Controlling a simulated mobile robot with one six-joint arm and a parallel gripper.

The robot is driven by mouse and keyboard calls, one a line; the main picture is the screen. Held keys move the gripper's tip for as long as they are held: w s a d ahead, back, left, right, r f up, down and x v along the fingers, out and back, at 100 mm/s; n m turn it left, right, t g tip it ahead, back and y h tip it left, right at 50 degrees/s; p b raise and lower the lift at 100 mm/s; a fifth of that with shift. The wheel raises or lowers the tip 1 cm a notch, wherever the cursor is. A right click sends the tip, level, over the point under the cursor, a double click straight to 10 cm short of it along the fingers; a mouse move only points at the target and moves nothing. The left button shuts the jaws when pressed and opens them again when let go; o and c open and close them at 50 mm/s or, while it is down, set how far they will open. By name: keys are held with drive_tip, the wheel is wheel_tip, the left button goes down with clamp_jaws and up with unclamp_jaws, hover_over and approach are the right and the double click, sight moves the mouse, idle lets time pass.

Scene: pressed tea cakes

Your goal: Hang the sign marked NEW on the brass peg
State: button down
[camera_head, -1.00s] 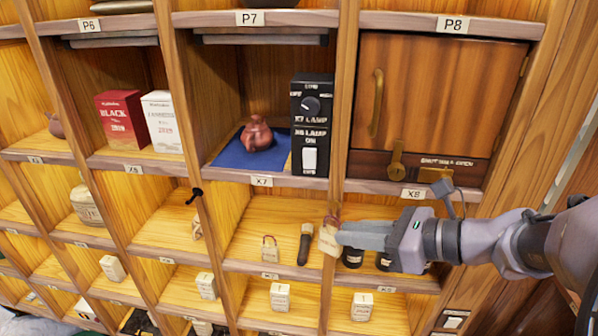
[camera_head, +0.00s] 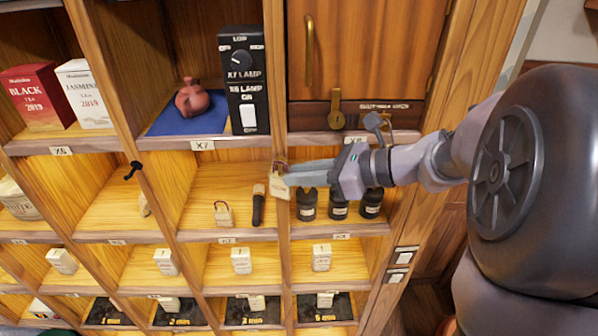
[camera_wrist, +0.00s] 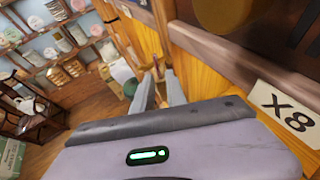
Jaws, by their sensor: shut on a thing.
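My gripper (camera_head: 292,178) reaches in from the right to the front of an upright divider below the X7 and X8 shelf edge. It is shut on a small pale sign (camera_head: 281,188) with a brown loop at its top. The sign's lettering is too small to read. In the wrist view the fingertips (camera_wrist: 160,88) are close together, with a small brownish bit of the loop (camera_wrist: 156,66) showing there. I cannot make out a brass peg; the fingers and sign may hide it. A black peg (camera_head: 133,170) sticks out from another divider to the left.
A similar looped tag (camera_head: 222,213) and a dark brush-like item (camera_head: 258,205) stand in the compartment left of the divider. Several dark jars (camera_head: 338,206) stand right of it, beneath my fingers. A lamp switch box (camera_head: 243,80) and wooden door (camera_head: 365,50) are above.

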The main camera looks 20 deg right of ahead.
drive_tip(key=c, duration=1.3)
unclamp_jaws()
drive_tip(key=shift+o, duration=0.7)
drive_tip(key=o, duration=0.7)
drive_tip(key=shift+d, duration=0.1)
drive_tip(key=p+v, duration=0.2)
drive_tip(key=v, duration=0.5)
drive_tip(key=shift+p, duration=0.4)
